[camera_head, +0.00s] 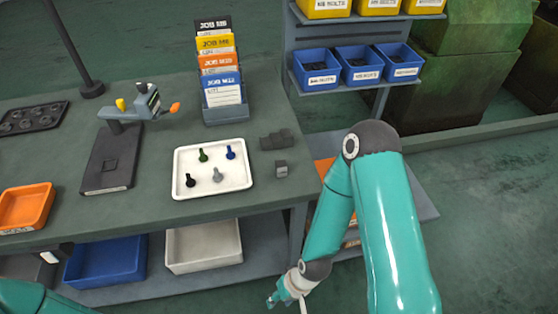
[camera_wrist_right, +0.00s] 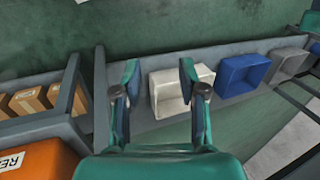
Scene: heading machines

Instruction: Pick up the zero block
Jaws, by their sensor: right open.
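A small grey block (camera_head: 281,169), which looks like the zero block, sits on the green bench top (camera_head: 130,215) near its right end. It is just right of the white tray, apart from it. My right gripper (camera_head: 277,300) is low, in front of the bench and below its top, away from the block. Only part of it shows at the bottom of the head view. In the right wrist view the right gripper (camera_wrist_right: 159,72) has its two fingers wide apart with nothing between them. The block does not show there. My left gripper is outside both views.
A white tray (camera_head: 180,190) holds several small bolt-like parts. A dark stepped piece (camera_head: 277,140) lies behind the block. A card rack (camera_head: 226,116) and a small fixture (camera_head: 105,165) stand on the bench. White (camera_head: 205,246) and blue (camera_head: 105,260) bins sit on the lower shelf.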

